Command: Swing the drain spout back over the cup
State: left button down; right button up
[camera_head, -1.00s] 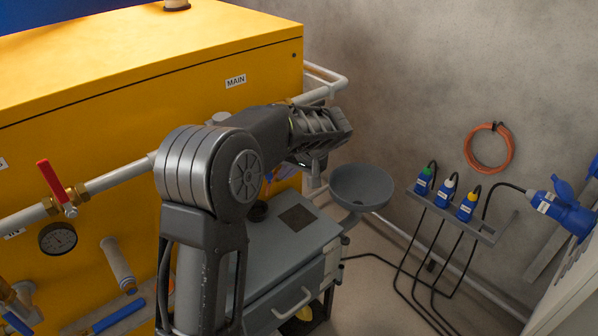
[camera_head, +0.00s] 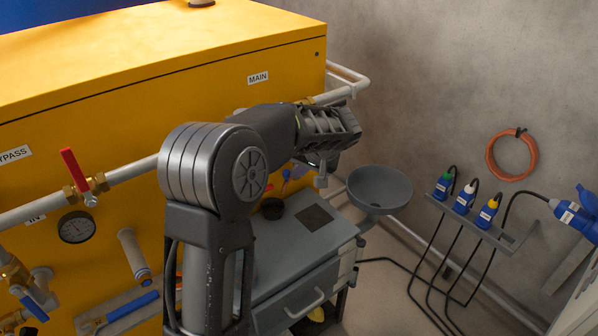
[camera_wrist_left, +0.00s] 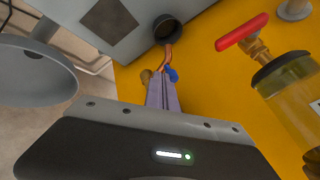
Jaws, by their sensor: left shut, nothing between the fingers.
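The dark cup (camera_head: 272,208) sits on the grey cabinet top against the yellow tank. It also shows at the top of the left wrist view (camera_wrist_left: 168,28). A thin copper-coloured spout (camera_wrist_left: 167,58) runs from beside a blue part (camera_wrist_left: 171,74) on the tank toward the cup; its end is by the cup's rim, but I cannot tell if it is over the opening. My left gripper (camera_head: 320,180) points down in front of the tank. Its shut, empty fingers (camera_wrist_left: 161,78) overlap the spout's base in the wrist view; contact is unclear. My right gripper is out of view.
A grey funnel bowl (camera_head: 378,188) stands right of the cabinet (camera_head: 290,255). A white pipe (camera_head: 130,173) crosses the tank front, with a red-handled valve (camera_head: 75,172). A sight glass (camera_wrist_left: 290,85) stands close right in the wrist view. Blue connectors (camera_head: 465,200) hang at the wall.

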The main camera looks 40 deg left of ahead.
aim_at(284, 172)
pick_arm(q)
jog(key=shift+s+a, duration=0.1)
jog(key=shift+a, duration=0.05)
jog(key=m+b, duration=0.1)
jog(key=s+a+m+t, duration=0.1)
jog(key=shift+a+m+t+h+b, duration=0.25)
jog(key=shift+m+t+h+b, duration=0.05)
jog(key=shift+m+h+b, duration=0.1)
jog(key=shift+s+a, duration=0.15)
jog(key=shift+a, duration=0.35)
jog(key=shift+a+b, duration=0.3)
jog(key=shift+b, duration=0.05)
jog(key=shift+a, duration=0.1)
